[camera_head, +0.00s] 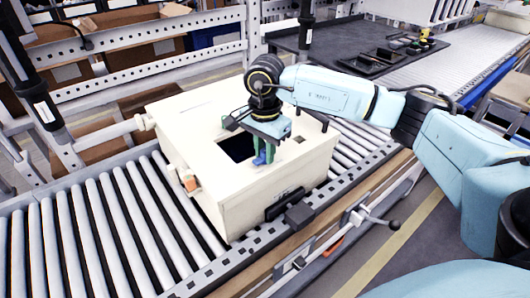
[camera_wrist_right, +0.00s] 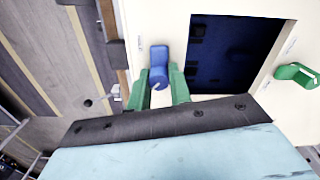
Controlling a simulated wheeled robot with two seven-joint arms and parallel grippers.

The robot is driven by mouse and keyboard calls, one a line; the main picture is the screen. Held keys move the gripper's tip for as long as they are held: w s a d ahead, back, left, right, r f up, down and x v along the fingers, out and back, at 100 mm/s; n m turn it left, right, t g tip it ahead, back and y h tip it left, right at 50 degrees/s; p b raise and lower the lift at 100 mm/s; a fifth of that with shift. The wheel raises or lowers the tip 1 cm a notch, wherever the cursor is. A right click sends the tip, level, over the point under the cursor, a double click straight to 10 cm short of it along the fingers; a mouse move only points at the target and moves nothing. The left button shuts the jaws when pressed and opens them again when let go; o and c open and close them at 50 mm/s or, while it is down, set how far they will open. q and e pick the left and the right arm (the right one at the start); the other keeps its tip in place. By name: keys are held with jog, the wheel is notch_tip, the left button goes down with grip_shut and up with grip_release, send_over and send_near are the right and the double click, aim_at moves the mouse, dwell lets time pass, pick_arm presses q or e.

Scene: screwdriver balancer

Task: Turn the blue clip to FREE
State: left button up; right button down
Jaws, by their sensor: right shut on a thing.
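The blue clip (camera_wrist_right: 160,57) stands on the cream top of a large box (camera_head: 240,208), beside a dark square opening (camera_head: 235,147). In the right wrist view, my right gripper (camera_wrist_right: 159,80) has its two green fingers on either side of the clip's round lower part, shut on it. In the head view the same gripper (camera_head: 264,157) reaches down at the opening's near right edge, and the arm partly hides the clip. A green clip (camera_wrist_right: 297,75) sits across the opening in the wrist view. Small markings on the panel are too faint to read. My left gripper is not in view.
The box rests on a roller conveyor (camera_head: 95,235). A dark block (camera_head: 299,215) sits on the conveyor's near rail, by the box. Behind stand shelves with cardboard boxes (camera_head: 60,55) and a dark table (camera_head: 345,58) with small parts.

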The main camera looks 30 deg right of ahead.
dwell(0.4)
jog(key=c, duration=1.3)
grip_release()
notch_tip(320, 180, up, 14)
jog(key=shift+f, duration=0.25)
